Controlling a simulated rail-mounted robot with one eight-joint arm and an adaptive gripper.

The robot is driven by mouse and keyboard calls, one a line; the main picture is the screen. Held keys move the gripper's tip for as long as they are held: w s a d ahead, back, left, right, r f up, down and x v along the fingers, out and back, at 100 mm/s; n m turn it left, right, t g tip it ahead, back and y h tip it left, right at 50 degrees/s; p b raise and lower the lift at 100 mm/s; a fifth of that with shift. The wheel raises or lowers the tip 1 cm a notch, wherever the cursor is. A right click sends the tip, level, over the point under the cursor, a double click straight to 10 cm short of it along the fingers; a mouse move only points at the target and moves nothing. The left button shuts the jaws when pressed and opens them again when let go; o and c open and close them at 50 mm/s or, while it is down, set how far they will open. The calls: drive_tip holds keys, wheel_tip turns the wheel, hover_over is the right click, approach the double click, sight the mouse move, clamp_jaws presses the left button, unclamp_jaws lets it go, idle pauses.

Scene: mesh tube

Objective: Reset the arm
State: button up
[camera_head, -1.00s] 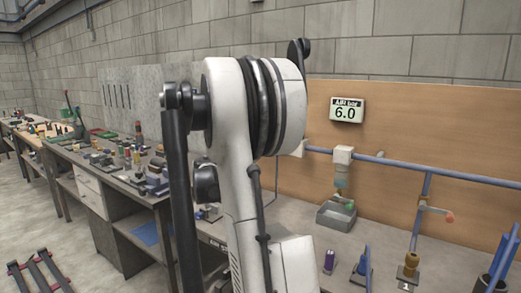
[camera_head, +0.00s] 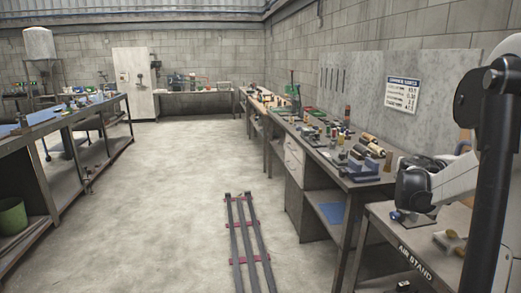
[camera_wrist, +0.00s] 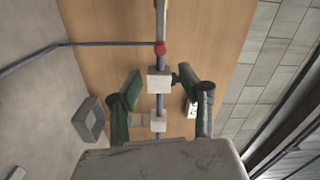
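In the wrist view my gripper (camera_wrist: 158,84) shows two dark green fingers spread well apart, with nothing held between them. Behind the gap is a blue-grey pipe with white blocks (camera_wrist: 159,81) on it, on a brown board (camera_wrist: 110,20). In the head view my arm stands at the right edge; the fingers do not show there.
In the head view a cluttered workbench (camera_head: 345,172) runs along the right wall, a rail frame (camera_head: 243,245) lies on the floor, and another bench (camera_head: 65,140) stands left.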

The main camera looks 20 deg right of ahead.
drive_tip(key=w+a+f+n+t+y, duration=0.1)
drive_tip(key=a+f+n+t+y, duration=0.2)
drive_tip(key=a+n, duration=0.9)
drive_tip(key=w+a+f+n+t+y, duration=0.15)
drive_tip(key=a+n+t+y, duration=0.3)
drive_tip(key=a, duration=1.45)
drive_tip(key=s+a+f+n+y, duration=0.3)
drive_tip(key=a+n, duration=0.3)
drive_tip(key=a, duration=0.4)
drive_tip(key=s+a+f+n+t+y, duration=0.1)
drive_tip(key=s+a+f+n+y, duration=0.2)
drive_tip(key=a+n, duration=0.3)
drive_tip(key=s+a+f+n+t+y, duration=0.1)
drive_tip(key=s+a+f+n+y, duration=0.2)
drive_tip(key=a+n, duration=0.4)
drive_tip(key=s+a+y, duration=0.1)
drive_tip(key=s+a, duration=0.1)
drive_tip(key=a, duration=0.5)
drive_tip(key=shift+a, duration=0.25)
